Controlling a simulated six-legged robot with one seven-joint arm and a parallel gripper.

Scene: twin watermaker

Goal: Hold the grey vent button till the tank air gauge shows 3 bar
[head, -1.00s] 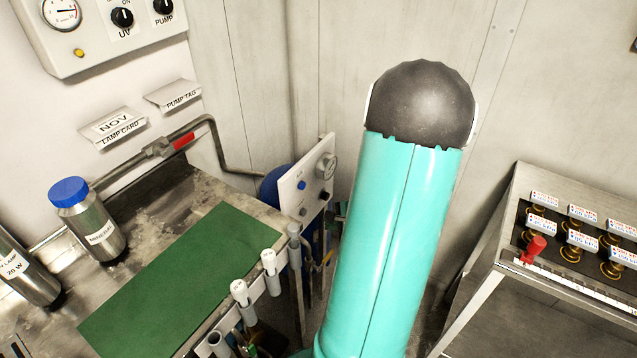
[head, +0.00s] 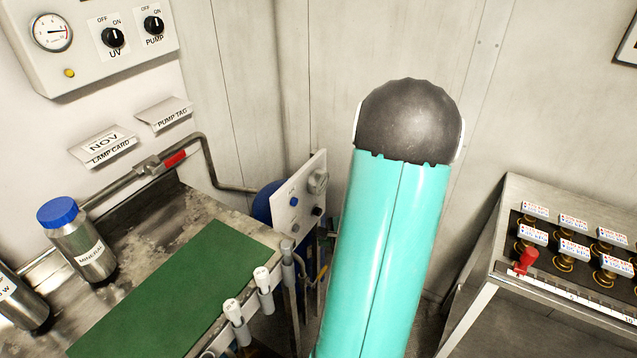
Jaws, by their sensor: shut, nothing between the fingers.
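A white panel (head: 305,171) stands past the far end of the bench, seen at a steep angle. It carries a round gauge (head: 318,182) at its upper right, whose needle is too small to read. A blue button (head: 293,202) is at its left, a dark knob or button (head: 317,211) at its right. A small grey button (head: 295,228) sits low on the panel, with nothing seen touching it. My teal arm with its dark rounded cap rises just right of the panel. My gripper is out of view, so its place relative to the button is hidden.
A blue tank (head: 264,204) is partly hidden behind the panel. The bench holds a green mat (head: 165,290) and a blue-capped bottle (head: 78,240); white-capped tubes (head: 263,281) line its edge. A metal rack (head: 510,200) with several labelled parts stands at right.

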